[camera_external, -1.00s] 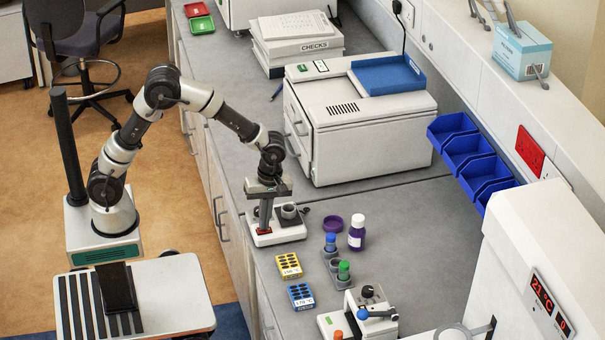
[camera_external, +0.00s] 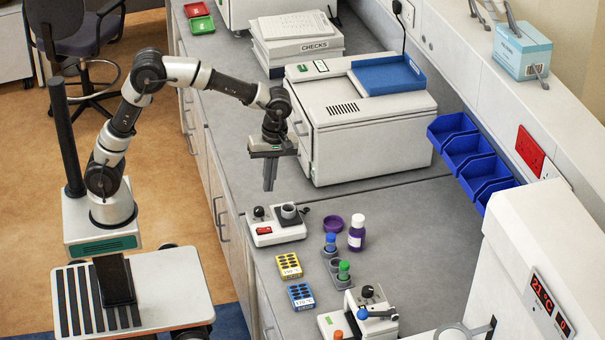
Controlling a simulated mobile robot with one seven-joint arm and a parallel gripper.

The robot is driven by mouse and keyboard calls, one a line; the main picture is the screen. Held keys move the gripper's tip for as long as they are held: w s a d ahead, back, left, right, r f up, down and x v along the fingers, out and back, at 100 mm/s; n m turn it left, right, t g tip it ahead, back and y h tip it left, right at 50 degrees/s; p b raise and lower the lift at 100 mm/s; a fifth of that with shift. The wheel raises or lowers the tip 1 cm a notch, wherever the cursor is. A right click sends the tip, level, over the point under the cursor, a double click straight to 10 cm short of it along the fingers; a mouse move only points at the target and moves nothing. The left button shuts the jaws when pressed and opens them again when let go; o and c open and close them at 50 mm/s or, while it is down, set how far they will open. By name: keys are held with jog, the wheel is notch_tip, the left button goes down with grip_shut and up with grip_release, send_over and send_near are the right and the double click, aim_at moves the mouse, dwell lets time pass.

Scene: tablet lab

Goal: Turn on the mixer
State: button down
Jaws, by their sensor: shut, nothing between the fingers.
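The mixer (camera_external: 277,234) is a small white unit on the grey bench near its left edge. It has a grey round cup holder (camera_external: 289,211) on top, a black knob (camera_external: 259,212) at its back left and a red switch (camera_external: 264,230) at its front left. The switch looks brighter red than before. My gripper (camera_external: 269,187) points down above the bench, behind and above the mixer and clear of it. Its fingers are together with nothing between them.
A purple lid (camera_external: 333,222) and a purple bottle (camera_external: 357,232) stand right of the mixer. A tube rack (camera_external: 336,262) with blue and green caps, a yellow block (camera_external: 289,265) and a blue block (camera_external: 300,296) stand in front. A large white machine (camera_external: 365,140) is behind right of my gripper.

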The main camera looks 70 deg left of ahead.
aim_at(259, 230)
jog(key=shift+f, duration=0.1)
jog(key=s+b, duration=0.1)
jog(key=b, duration=0.2)
jog(key=shift+s, duration=0.1)
dwell(0.3)
jog(key=f, duration=0.4)
jog(key=s+f, duration=0.1)
jog(key=f, duration=0.4)
jog(key=f+b, duration=0.1)
jog(key=f, duration=0.3)
jog(key=shift+s+f, duration=0.35)
jog(key=shift+s, duration=0.05)
